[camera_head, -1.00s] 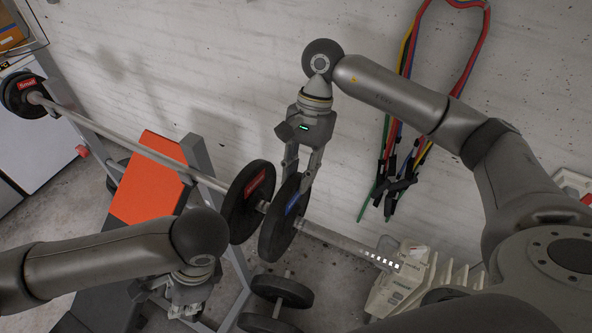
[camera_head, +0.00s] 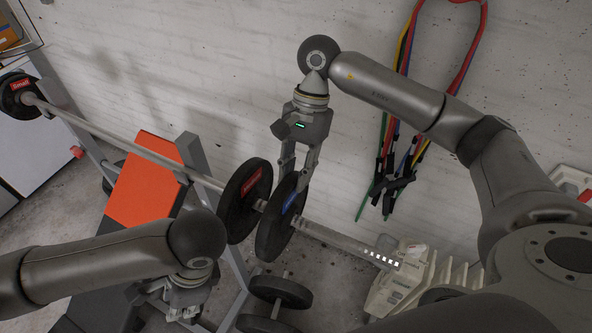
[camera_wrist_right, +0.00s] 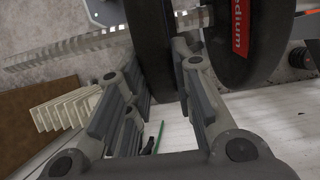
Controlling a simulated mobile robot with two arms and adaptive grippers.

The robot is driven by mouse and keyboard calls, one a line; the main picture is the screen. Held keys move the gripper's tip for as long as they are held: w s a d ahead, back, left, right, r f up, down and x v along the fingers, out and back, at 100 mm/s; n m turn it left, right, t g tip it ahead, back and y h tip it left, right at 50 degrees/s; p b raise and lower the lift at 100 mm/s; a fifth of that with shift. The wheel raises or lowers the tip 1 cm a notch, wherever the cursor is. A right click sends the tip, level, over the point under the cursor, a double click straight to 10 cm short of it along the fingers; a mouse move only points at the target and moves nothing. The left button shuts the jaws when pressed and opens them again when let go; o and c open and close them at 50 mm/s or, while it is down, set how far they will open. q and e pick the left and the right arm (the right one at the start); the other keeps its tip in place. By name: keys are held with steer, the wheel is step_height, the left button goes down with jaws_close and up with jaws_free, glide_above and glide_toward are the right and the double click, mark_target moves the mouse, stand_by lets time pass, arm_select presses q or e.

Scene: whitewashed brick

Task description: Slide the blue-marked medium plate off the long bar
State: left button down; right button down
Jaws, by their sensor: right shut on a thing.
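The long bar (camera_head: 138,150) runs from upper left to lower right. The blue-marked plate (camera_head: 273,232) is on its right part, just right of a red-marked plate (camera_head: 241,208), with a small gap between them. My right gripper (camera_head: 297,187) comes from above and is shut on the blue-marked plate's upper rim. In the right wrist view the dark plate (camera_wrist_right: 150,45) sits between the fingers (camera_wrist_right: 166,82), and the red-marked plate (camera_wrist_right: 243,40) is close beside it. My left gripper (camera_head: 184,303) hangs at lower left, away from the plates; its fingers are too foreshortened to read.
The bar's bare right end (camera_head: 340,241) extends toward a pale ribbed object (camera_head: 405,280). A dumbbell-like weight (camera_head: 280,290) lies on the floor below. An orange bench pad (camera_head: 147,190) and grey rack are left. Coloured straps (camera_head: 395,160) hang on the wall.

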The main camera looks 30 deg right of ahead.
steer(key=shift+a+r, duration=0.1)
steer(key=shift+r, duration=0.2)
